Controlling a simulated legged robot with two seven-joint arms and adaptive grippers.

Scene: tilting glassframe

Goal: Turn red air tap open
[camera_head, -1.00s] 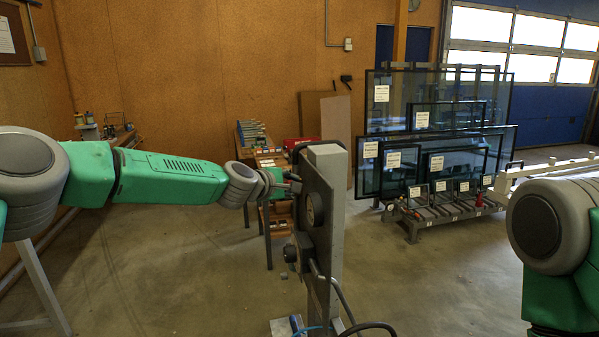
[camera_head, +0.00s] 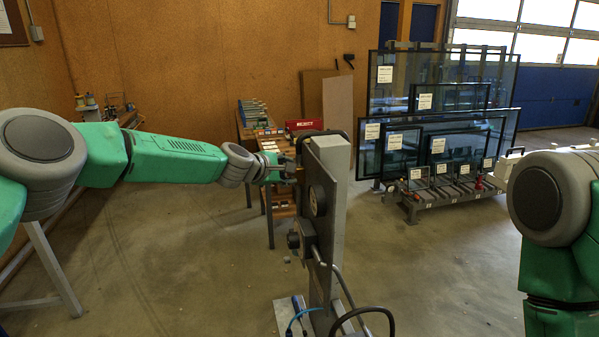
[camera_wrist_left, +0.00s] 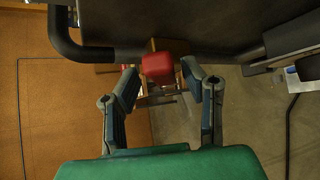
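The red tap (camera_wrist_left: 158,68) is a small red block on a brown fitting, just under the dark frame edge in the left wrist view. My left gripper (camera_wrist_left: 160,76) is open, with one finger on each side of the tap and gaps visible between them. In the head view my left gripper (camera_head: 279,168) is at the left side of the upright grey post (camera_head: 335,190), near its top. I cannot make out the tap there. My right arm shows at the right edge, but its gripper is outside the picture.
A black curved handle (camera_wrist_left: 66,38) is left of the tap in the wrist view. A black hose (camera_head: 372,311) loops at the post's foot. Behind stand a parts table with a red REJECT box (camera_head: 304,125) and a rack of glass panes (camera_head: 440,110). The floor between is clear.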

